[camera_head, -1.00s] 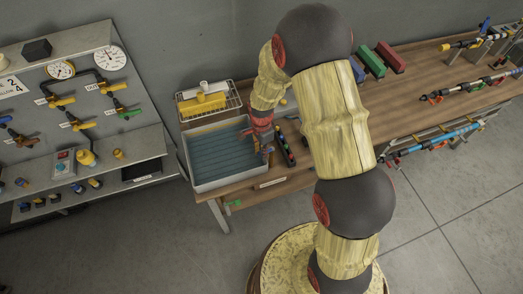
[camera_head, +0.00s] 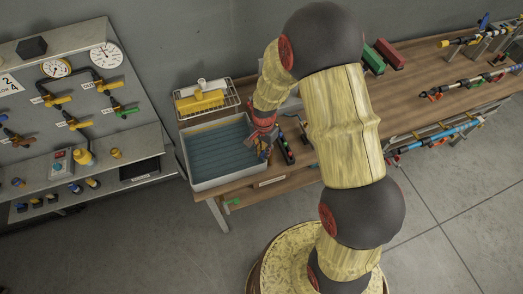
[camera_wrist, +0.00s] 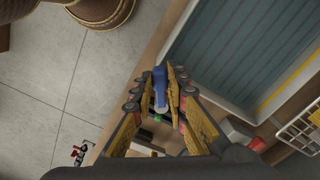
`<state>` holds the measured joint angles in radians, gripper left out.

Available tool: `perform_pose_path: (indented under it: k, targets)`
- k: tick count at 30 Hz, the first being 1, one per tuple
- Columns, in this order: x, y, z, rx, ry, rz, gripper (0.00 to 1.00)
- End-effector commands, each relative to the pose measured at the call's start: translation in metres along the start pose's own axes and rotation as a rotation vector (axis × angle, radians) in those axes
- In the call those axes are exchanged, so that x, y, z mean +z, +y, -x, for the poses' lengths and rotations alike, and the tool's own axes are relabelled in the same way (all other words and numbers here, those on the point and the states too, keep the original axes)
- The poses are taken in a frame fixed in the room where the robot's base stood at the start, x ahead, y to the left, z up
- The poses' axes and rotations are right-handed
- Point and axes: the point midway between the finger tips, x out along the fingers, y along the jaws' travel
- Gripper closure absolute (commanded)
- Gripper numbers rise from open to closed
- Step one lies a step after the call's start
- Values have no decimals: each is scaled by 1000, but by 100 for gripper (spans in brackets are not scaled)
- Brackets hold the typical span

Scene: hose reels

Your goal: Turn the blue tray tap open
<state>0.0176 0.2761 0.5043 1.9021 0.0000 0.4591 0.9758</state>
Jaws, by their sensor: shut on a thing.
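In the wrist view a blue tap handle (camera_wrist: 160,88) stands between the fingertips of my gripper (camera_wrist: 159,80). The fingers are closed in on it from both sides. The handle is beside the long wall of the tray (camera_wrist: 215,52), which has a blue-grey ribbed floor and pale rim. In the head view the same tray (camera_head: 213,150) sits on the wooden bench, and my gripper (camera_head: 263,144) is low at its right end. The tap's body is mostly hidden by the fingers, so I cannot tell how far the handle is turned.
A wire basket (camera_head: 207,98) with a yellow item stands behind the tray. A dark strip with coloured pieces (camera_head: 285,149) lies just right of my gripper. Green (camera_head: 373,60) and red (camera_head: 390,54) blocks lie farther back. A gauge panel (camera_head: 75,90) stands at left. The floor in front is clear.

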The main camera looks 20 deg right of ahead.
Motion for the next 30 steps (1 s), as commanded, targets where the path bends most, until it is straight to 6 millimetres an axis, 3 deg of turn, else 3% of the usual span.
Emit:
perform_pose_path:
  k: [18,30]
  targets:
    - [-8,26,0,0,1,546,100]
    - [-13,33,0,0,1,726,100]
